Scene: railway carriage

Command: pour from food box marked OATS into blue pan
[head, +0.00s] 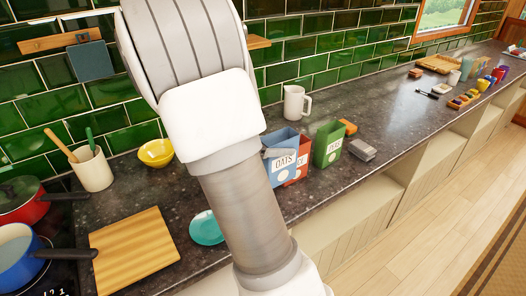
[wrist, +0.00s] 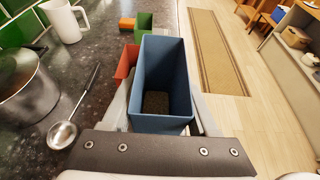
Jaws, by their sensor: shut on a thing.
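The blue food box marked OATS (head: 284,142) is upright on the right of my arm in the head view. In the wrist view the blue box (wrist: 165,122) shows open-topped, with brown grainy contents low inside. My gripper (wrist: 162,112) is shut on the box, a finger on each side. In the head view my arm hides most of the gripper. I cannot tell whether the box touches the counter. The blue pan (head: 14,268) is on the dark hob at the lower left, its dark handle pointing right, well apart from the box.
A red box (head: 302,168) and green box (head: 328,146) stand close by the blue one. A steel pot (wrist: 25,88) and ladle (wrist: 64,133) lie left in the wrist view. A wooden board (head: 133,245), teal dish (head: 206,228) and red pan (head: 30,205) are near the blue pan.

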